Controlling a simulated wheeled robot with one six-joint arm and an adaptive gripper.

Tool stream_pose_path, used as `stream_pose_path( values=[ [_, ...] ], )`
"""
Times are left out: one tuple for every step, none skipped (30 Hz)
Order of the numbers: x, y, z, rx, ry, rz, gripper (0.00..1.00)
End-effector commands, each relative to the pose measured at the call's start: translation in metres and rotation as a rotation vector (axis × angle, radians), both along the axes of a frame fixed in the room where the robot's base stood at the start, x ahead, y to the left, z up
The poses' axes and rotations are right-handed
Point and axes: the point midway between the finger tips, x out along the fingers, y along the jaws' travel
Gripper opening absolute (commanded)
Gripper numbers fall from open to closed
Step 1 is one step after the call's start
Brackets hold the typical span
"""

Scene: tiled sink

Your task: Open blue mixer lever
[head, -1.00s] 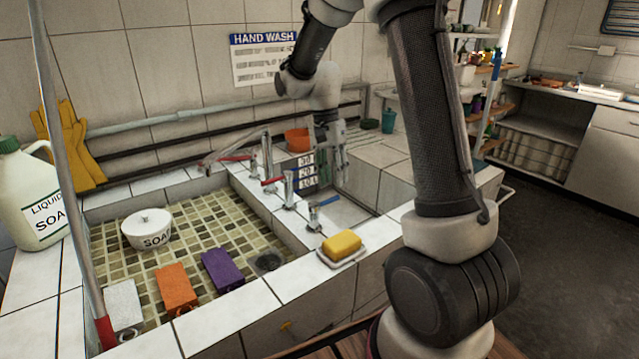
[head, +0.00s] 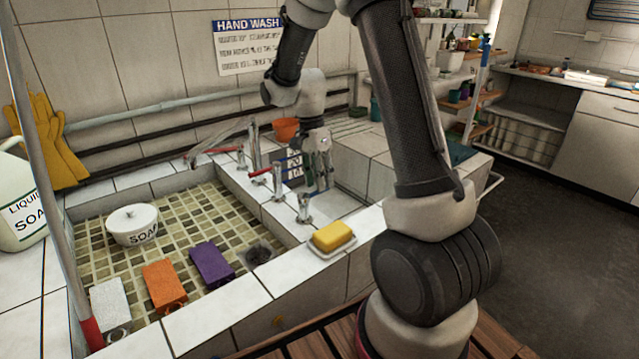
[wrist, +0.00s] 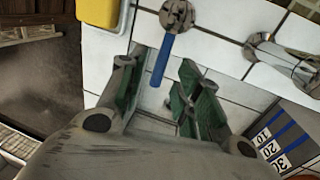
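The blue mixer lever (wrist: 162,62) shows in the wrist view, sticking out from its round chrome mixer (wrist: 178,14) towards my gripper. Its free end lies between my open green-padded fingers (wrist: 164,78), nearer the left finger in the picture, with gaps visible on both sides. In the head view, my gripper (head: 320,170) points down just behind and right of the chrome mixer (head: 304,207). The blue lever is mostly hidden by the fingers there. Exact height between fingers and lever cannot be told.
A yellow sponge on a white dish (head: 333,237) sits in front of the mixer. A second tap (head: 278,182) with a red handle stands to the left, behind the mixer. A number panel (head: 294,168) and orange bowl (head: 286,130) are close behind. The tiled basin (head: 190,215) lies left.

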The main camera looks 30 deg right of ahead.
Motion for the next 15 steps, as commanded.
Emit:
stream_pose_path(
  values=[
    [-0.0014, -0.0003, -0.006, 0.0, 0.002, 0.0, 0.34],
    [-0.0018, -0.0004, -0.0086, 0.0, 0.001, 0.0, 0.34],
    [-0.0024, -0.0005, -0.0113, 0.0, 0.001, 0.0, 0.34],
    [-0.0028, -0.0005, -0.0128, 0.0, 0.001, 0.0, 0.34],
    [-0.0031, -0.0006, -0.0138, 0.0, 0.001, 0.0, 0.34],
    [-0.0031, -0.0006, -0.0149, 0.0, 0.0, 0.0, 0.34],
    [-0.0032, -0.0007, -0.0152, 0.0, 0.0, 0.0, 0.34],
    [-0.0031, -0.0007, -0.0154, 0.0, -0.001, 0.001, 0.34],
    [-0.003, -0.0007, -0.0154, 0.0, -0.001, 0.001, 0.34],
    [-0.003, -0.0007, -0.0153, 0.0, -0.001, 0.001, 0.34],
    [-0.003, -0.0007, -0.0152, 0.0, -0.001, 0.001, 0.34],
    [-0.003, -0.0006, -0.0152, 0.0, -0.001, 0.001, 0.34],
    [-0.003, -0.0006, -0.0152, 0.0, -0.001, 0.001, 0.32],
    [-0.003, -0.0006, -0.0151, 0.0, -0.001, 0.001, 0.26],
    [-0.003, -0.0006, -0.0151, 0.0, -0.001, 0.001, 0.19]
  ],
)
